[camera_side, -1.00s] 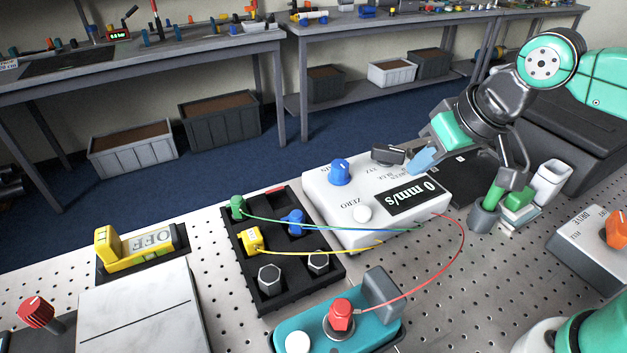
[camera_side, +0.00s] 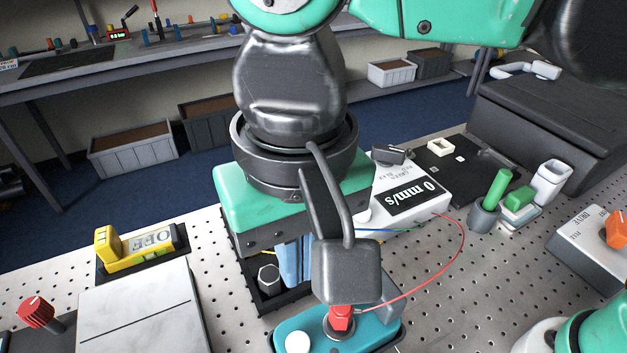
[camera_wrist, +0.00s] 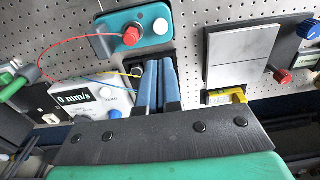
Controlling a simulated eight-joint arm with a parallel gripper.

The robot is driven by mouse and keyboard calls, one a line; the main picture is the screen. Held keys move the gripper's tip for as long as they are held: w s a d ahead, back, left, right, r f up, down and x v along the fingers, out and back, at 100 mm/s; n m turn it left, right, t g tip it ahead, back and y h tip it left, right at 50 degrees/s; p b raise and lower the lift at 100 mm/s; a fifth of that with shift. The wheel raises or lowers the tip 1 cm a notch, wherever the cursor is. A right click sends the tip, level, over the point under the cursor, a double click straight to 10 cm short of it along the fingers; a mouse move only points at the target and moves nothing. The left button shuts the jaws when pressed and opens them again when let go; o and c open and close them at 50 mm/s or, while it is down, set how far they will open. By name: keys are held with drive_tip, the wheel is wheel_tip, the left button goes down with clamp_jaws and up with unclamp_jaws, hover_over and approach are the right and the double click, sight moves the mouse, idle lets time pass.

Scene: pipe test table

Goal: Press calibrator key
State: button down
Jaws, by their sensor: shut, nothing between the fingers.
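The teal calibrator box (camera_side: 377,335) sits at the front of the table. Its round white key (camera_side: 297,342) is at the left end, and a red sensor (camera_side: 342,318) stands upright on its middle. In the wrist view the box (camera_wrist: 103,24), white key (camera_wrist: 161,26) and red sensor (camera_wrist: 131,36) lie beyond my fingertips. My gripper (camera_side: 292,282) has blue fingers shut together and empty, pointing down around the dark tray behind the calibrator. The fingers also show in the wrist view (camera_wrist: 159,64), apart from the key in the picture. My wrist hides much of the tray.
A white meter (camera_side: 425,195) reading 0 mm/s stands behind, with a red cable (camera_side: 455,250) looping to the sensor. The dark tray (camera_side: 262,309) is partly covered. A yellow level (camera_side: 140,250) and pale slab (camera_side: 140,310) lie left. Perforated table right of the calibrator is clear.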

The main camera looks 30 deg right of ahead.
sight(299, 343)
drive_tip(key=shift+f, duration=0.1)
wheel_tip(299, 343, down, 14)
drive_tip(key=shift+w+a+r, duration=0.1)
drive_tip(key=shift+w, duration=0.05)
idle(0.4)
drive_tip(key=shift+f, duration=0.95)
drive_tip(key=shift+r, duration=0.1)
wheel_tip(299, 343, up, 14)
drive_tip(key=shift+r, duration=0.15)
idle(0.7)
drive_tip(key=w+d+f+t, duration=0.1)
drive_tip(key=w+d+t, duration=0.1)
drive_tip(key=d, duration=0.6)
drive_tip(key=w+d+f+t, duration=0.2)
drive_tip(key=d, duration=0.7)
drive_tip(key=w+d+f+t, duration=0.1)
drive_tip(key=w+d+t, duration=0.2)
drive_tip(key=d, duration=0.6)
drive_tip(key=shift+f, duration=0.25)
